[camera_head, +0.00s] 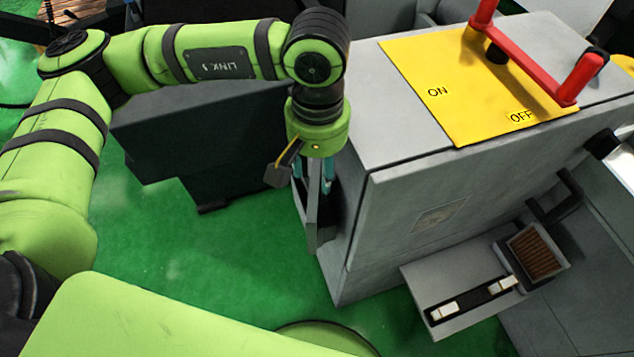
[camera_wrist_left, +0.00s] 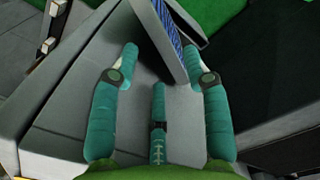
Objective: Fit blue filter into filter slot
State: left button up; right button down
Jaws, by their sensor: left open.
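In the left wrist view, the blue filter (camera_wrist_left: 169,28) shows as a strip of blue pleats in a thin grey frame at the top. The near end of this frame reaches between the fingertips, close to the right-hand finger; I cannot tell if they touch. In the head view, my left gripper (camera_head: 314,180) points down at the left side of the grey machine, beside an upright thin grey panel (camera_head: 312,222). The gripper also shows in the left wrist view (camera_wrist_left: 168,72), with its fingers spread apart. I cannot make out a filter slot for certain. My right gripper is out of view.
The grey machine (camera_head: 410,215) has a yellow ON/OFF plate (camera_head: 425,85) and a red lever (camera_head: 535,65) on top. A grey holder with a brown pleated insert (camera_head: 537,254) sits at the lower right. A dark box (camera_head: 205,125) stands behind my arm. Green floor (camera_head: 215,260) is clear.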

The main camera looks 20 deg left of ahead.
pick_arm(q)
notch_tip(320, 180, up, 6)
jog(key=shift+f+b, duration=0.2)
jog(key=shift+b, duration=0.1)
dwell(0.4)
